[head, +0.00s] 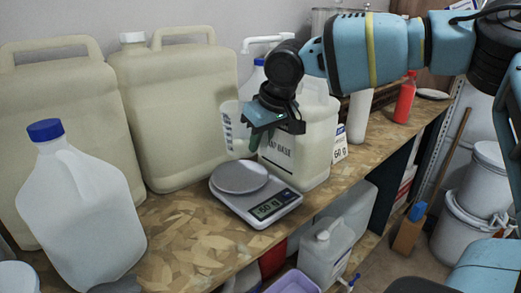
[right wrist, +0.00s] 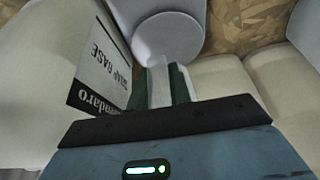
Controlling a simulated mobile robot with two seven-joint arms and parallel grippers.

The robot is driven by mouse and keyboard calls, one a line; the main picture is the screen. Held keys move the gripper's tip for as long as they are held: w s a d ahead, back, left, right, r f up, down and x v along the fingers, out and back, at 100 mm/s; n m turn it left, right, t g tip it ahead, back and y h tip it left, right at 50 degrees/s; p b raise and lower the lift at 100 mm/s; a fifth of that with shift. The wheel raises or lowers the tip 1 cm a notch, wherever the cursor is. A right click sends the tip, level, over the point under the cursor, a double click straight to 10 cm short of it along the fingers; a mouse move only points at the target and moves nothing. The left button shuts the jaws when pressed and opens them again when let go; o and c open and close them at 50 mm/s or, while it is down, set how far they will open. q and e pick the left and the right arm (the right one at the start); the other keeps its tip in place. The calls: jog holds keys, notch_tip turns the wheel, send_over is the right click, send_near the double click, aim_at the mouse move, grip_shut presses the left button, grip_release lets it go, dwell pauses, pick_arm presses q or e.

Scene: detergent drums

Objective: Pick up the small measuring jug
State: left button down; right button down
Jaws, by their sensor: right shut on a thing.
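The small measuring jug (head: 235,130) is translucent white with dark markings on its side. In the head view it is in the air above the bench, up and left of the kitchen scale (head: 262,205). My right gripper (head: 255,141) is shut on it from the right side. In the right wrist view the green fingers of my right gripper (right wrist: 159,88) close on a pale strip, which looks like the jug's handle. The gripper hides part of the jug. My left gripper is not in view.
A soap base container (head: 312,150) stands close behind the gripper. Large beige canisters (head: 180,110) line the back, and a blue-capped jug (head: 80,215) stands at left. A red bottle (head: 404,98) is farther right. Bare bench (head: 190,235) lies left of the scale.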

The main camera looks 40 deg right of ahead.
jog(key=shift+r, duration=1.6)
